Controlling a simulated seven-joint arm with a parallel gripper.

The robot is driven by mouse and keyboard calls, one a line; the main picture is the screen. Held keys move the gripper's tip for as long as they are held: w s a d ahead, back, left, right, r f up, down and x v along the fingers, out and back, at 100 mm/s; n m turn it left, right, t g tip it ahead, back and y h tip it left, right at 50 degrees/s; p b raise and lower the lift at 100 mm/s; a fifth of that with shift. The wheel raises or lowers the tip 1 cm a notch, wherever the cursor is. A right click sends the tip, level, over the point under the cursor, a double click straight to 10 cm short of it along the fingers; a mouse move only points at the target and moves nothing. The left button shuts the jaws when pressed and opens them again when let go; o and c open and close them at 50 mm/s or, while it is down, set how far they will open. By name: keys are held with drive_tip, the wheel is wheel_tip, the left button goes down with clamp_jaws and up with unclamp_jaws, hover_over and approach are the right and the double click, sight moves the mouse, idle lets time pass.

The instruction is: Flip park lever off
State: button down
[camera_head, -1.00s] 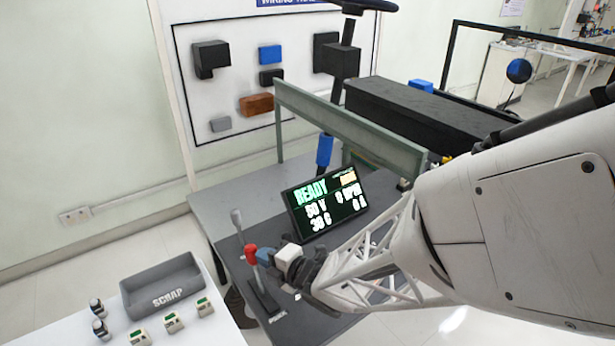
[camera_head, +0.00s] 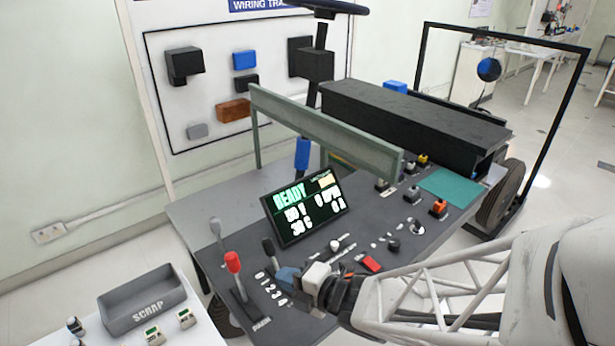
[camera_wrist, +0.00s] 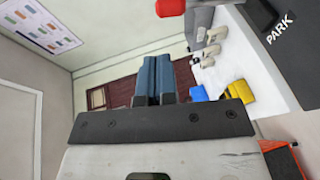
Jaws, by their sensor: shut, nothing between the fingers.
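The park lever (camera_head: 233,263) has a red grip on a thin shaft and rises from a dark slotted base at the front left of the console, beside a PARK label. It leans slightly left in the head view. My gripper (camera_head: 284,276) is shut and empty, its blue fingertips to the right of the red grip with a gap between them. In the wrist view my blue fingers (camera_wrist: 153,78) are together. The red grip (camera_wrist: 171,7) shows at the top edge, and the PARK label (camera_wrist: 280,27) at the top right.
A black lever (camera_head: 269,248) with a number scale stands close behind my fingers. A grey lever (camera_head: 216,230) stands behind the park lever. The READY display (camera_head: 305,210) is farther back. The scrap tray (camera_head: 145,300) lies on a white table at left.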

drive_tip(key=shift+s+d+r, duration=0.1)
drive_tip(key=shift+s+d, duration=0.15)
drive_tip(key=shift+d, duration=0.2)
drive_tip(key=w+d+r+m+t+h, duration=0.2)
drive_tip(key=w+d+r+m+h, duration=0.15)
drive_tip(key=d+m+h, duration=0.4)
drive_tip(key=w+d+r+m+t+h, duration=0.15)
drive_tip(key=d+r+m+h, duration=0.3)
drive_tip(key=d+m, duration=0.55)
drive_tip(key=s+d+r+m+g+h, duration=0.1)
drive_tip(key=s+d+r+m+g, duration=0.2)
drive_tip(key=s+m, duration=0.3)
drive_tip(key=s+d+r+m+g+h, duration=0.1)
drive_tip(key=s+d+r+m+g, duration=0.2)
drive_tip(key=s+d+m+g, duration=0.2)
drive_tip(key=s+m, duration=0.1)
drive_tip(key=s, duration=0.2)
drive_tip(key=shift+s+d+m, duration=0.15)
drive_tip(key=shift+d+m, duration=0.2)
